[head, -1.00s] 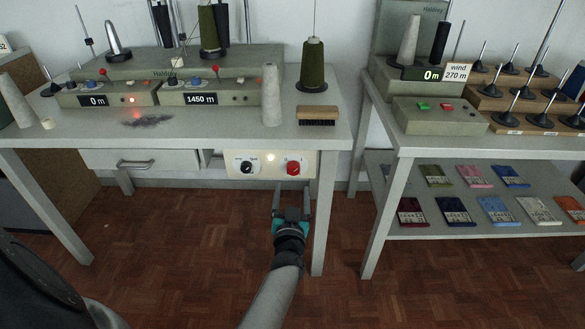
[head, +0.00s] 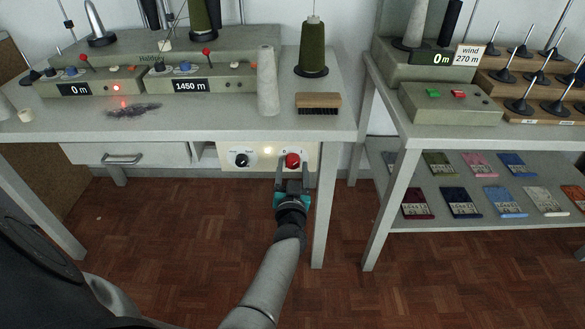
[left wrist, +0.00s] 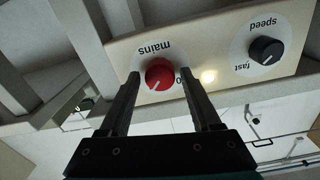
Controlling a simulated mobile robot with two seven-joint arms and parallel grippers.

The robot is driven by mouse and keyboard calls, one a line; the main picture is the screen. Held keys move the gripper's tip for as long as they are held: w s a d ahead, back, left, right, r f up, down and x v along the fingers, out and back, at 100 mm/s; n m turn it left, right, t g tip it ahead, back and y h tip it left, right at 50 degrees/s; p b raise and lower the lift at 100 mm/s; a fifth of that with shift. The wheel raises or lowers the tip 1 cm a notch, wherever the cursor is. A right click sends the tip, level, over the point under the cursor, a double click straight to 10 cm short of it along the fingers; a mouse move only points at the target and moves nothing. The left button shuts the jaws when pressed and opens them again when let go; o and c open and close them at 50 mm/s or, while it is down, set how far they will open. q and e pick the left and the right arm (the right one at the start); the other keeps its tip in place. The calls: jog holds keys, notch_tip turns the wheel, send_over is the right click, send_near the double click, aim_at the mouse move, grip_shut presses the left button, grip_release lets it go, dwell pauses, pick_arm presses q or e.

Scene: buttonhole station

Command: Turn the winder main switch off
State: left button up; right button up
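The red mains knob (head: 292,160) is on the cream panel (head: 225,160) under the left table's front edge. The left wrist view shows it upside down, a red knob (left wrist: 159,73) with a white pointer line, on a white disc marked "mains" and "0". The pointer slants towards the bottom of that view, not straight at the "0". My left gripper (head: 293,170) is open, with one finger on each side of the knob. I cannot tell whether the fingers touch it. My right gripper is not in view.
A black speed knob (head: 242,160) and a lit lamp (head: 268,150) share the panel. A drawer (head: 130,153) is to the left and a table leg (head: 325,210) close to the right. On the table stand winder units, cones and a brush (head: 318,103). Open floor lies below.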

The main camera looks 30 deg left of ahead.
pick_arm(q)
grip_shut()
